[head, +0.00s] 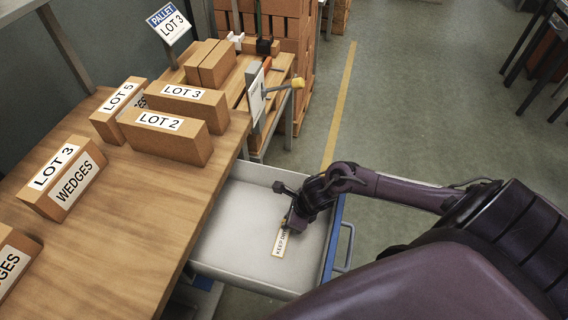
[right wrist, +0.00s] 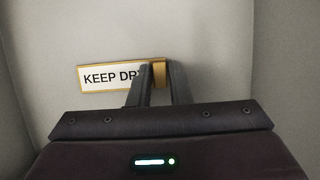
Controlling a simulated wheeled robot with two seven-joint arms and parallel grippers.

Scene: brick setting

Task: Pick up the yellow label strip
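The label strip (head: 281,241) is white with a yellow border and black "KEEP DRY" lettering. It lies in the open drawer, near the drawer's right side in the head view. In the right wrist view the strip (right wrist: 106,77) has a raised yellow tab (right wrist: 159,73) at its right end. My right gripper (right wrist: 160,78) reaches down into the drawer, its two fingers against the tab's two sides, with no gap visible. The last letter is partly hidden by a finger. In the head view my right gripper (head: 291,220) covers the strip's upper end. My left gripper is not in view.
The open drawer (head: 230,215) has pale walls, a blue front edge and a handle, and is otherwise empty. The wooden bench (head: 130,215) with several labelled cardboard boxes stands left of it.

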